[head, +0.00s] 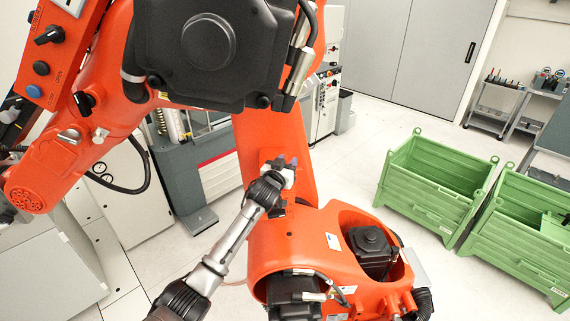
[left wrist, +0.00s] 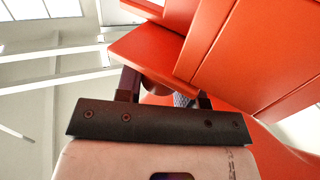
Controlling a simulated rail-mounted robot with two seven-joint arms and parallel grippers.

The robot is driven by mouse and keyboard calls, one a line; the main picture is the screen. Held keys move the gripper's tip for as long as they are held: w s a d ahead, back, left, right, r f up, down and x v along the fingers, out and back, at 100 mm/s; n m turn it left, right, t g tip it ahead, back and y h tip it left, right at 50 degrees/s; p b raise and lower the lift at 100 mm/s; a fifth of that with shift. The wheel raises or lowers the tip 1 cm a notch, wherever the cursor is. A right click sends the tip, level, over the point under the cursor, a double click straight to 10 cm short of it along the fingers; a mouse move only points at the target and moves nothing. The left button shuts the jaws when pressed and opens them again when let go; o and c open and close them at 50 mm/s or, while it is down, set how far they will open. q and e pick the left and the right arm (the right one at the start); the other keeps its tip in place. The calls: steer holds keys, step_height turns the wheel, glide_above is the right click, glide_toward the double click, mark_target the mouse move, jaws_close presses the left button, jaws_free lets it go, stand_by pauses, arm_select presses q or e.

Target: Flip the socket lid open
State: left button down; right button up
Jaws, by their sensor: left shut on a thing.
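My left gripper (head: 282,168) is at the orange column of a large industrial robot (head: 262,138) in the head view. My arm reaches up to it from the bottom left. In the left wrist view, the two dark fingers of my left gripper (left wrist: 165,90) stand apart above a black bar. They are shut on a small part close against the orange body, which I take to be the socket lid. The fingers and orange panels hide most of it, so its angle cannot be told. A grey textured piece (left wrist: 182,99) shows between the fingers. My right gripper is not in view.
The orange robot's upper arm and black motor cover (head: 210,50) hang over my gripper. Its base with a black motor (head: 372,250) stands below right. Two green crates (head: 437,180) (head: 525,235) are at the right. Open floor lies between base and crates. Grey cabinets (head: 410,50) stand behind.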

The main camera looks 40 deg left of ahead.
arm_select(q)
steer(key=shift+w+d+f+b, duration=0.1)
steer(key=shift+w+d+b, duration=0.4)
steer(key=shift+w+d, duration=0.45)
steer(key=shift+s, duration=0.1)
steer(key=c, duration=0.8)
jaws_free()
steer(key=shift+d, duration=0.1)
